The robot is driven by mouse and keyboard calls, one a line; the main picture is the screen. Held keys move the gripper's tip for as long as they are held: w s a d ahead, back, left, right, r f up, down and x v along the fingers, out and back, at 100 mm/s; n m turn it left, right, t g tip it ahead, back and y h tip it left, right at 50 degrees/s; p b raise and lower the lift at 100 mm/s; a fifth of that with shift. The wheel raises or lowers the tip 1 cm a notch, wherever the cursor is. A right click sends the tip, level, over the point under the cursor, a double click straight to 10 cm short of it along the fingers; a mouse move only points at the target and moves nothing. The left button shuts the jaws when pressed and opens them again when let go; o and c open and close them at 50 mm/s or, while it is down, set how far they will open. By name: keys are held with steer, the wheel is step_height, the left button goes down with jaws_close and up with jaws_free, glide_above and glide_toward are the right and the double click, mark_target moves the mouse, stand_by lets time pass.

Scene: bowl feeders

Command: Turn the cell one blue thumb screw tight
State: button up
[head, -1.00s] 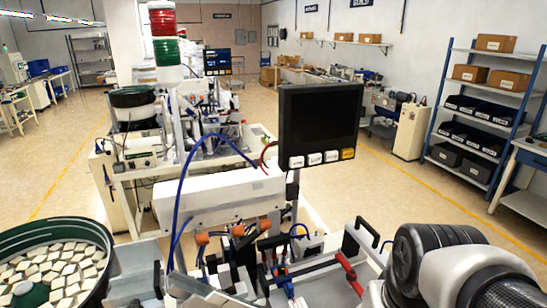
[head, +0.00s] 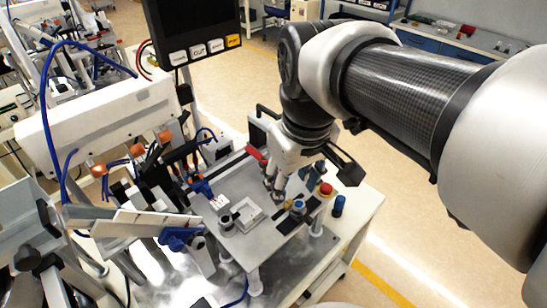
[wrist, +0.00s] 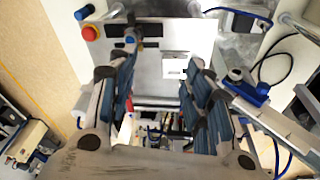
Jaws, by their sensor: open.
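A small round blue knob, which looks like the blue thumb screw (head: 298,207), stands on the metal plate (head: 262,237) of the near cell. It also shows near the top of the wrist view (wrist: 130,42). My gripper (head: 276,188) is open and empty above the plate, to the left of the knob in the head view. In the wrist view its two dark-padded fingers (wrist: 160,88) are spread apart, with the knob beyond them at upper left. The fingers are apart from the knob. How tight it sits cannot be seen.
A red button (head: 325,189) and a dark blue cylinder (head: 338,206) stand near the knob. A white square block (head: 247,213) sits mid-plate. A red-handled clamp (head: 256,154) and blue fittings (head: 181,238) crowd the left. Black handles rise behind.

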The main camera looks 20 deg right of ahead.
mark_target(299, 203)
steer(key=w+d+n+g, duration=0.1)
steer(key=w+d+g, duration=0.1)
steer(key=w+d, duration=0.5)
steer(key=f+b, duration=0.2)
steer(key=f, duration=0.3)
steer(key=f+b, duration=0.1)
steer(key=f, duration=0.5)
steer(key=f+b, duration=0.2)
steer(key=f, duration=0.4)
steer(key=shift+a+b, duration=0.25)
steer(key=shift+b, duration=0.05)
steer(key=shift+c, duration=0.2)
steer(key=c, duration=1)
steer(key=shift+r+m+p, duration=0.2)
steer(key=shift+m+p, duration=0.5)
steer(key=shift+m, duration=0.2)
steer(key=shift+c, duration=0.2)
steer(key=shift+f+m+p, duration=0.15)
steer(key=shift+m+p, duration=0.4)
steer(key=shift+m, duration=0.75)
